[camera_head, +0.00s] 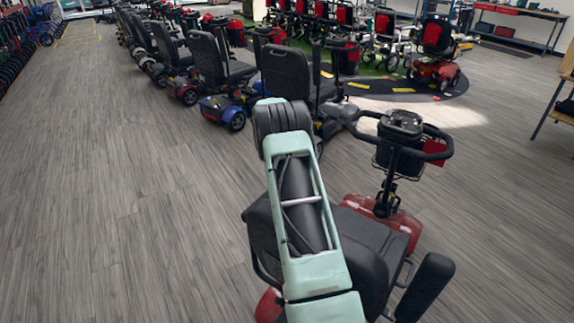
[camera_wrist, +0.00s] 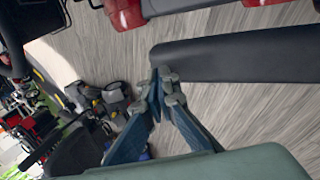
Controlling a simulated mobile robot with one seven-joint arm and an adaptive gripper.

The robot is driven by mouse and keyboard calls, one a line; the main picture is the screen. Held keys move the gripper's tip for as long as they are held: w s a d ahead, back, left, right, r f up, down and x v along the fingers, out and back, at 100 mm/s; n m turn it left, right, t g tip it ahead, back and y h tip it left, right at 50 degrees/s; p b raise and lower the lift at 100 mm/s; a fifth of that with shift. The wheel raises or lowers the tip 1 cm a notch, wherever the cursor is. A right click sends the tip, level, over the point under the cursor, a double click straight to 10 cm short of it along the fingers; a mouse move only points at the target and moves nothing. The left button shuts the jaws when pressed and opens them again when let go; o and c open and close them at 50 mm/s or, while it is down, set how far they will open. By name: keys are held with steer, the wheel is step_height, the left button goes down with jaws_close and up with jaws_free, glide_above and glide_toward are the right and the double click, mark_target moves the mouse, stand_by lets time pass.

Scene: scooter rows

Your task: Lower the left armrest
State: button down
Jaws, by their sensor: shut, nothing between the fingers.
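The nearest scooter has a dark seat (camera_head: 370,250), a red body and a black tiller (camera_head: 402,130); my pale green arm passes over the seat in the head view. A long dark armrest pad (camera_wrist: 240,55), apparently the left one, crosses the upper right of the wrist view. Its rounded end is close to my gripper (camera_wrist: 166,78), which is shut and empty. I cannot tell whether the fingertips touch the pad, nor its exact tilt. In the head view my arm hides the left armrest and my gripper. The right armrest (camera_head: 425,287) stands out at the lower right.
A row of dark-seated scooters (camera_head: 215,70) runs away behind to the upper left. A red scooter (camera_head: 437,55) stands at the back right. A wooden stand (camera_head: 560,100) is at the right edge. The grey floor (camera_head: 110,190) is clear at left.

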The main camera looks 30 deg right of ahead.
steer(key=shift+d+f+b, duration=0.2)
steer(key=shift+f+b, duration=0.1)
steer(key=shift+f, duration=0.45)
steer(key=v, duration=1.2)
steer(key=shift+a, duration=0.15)
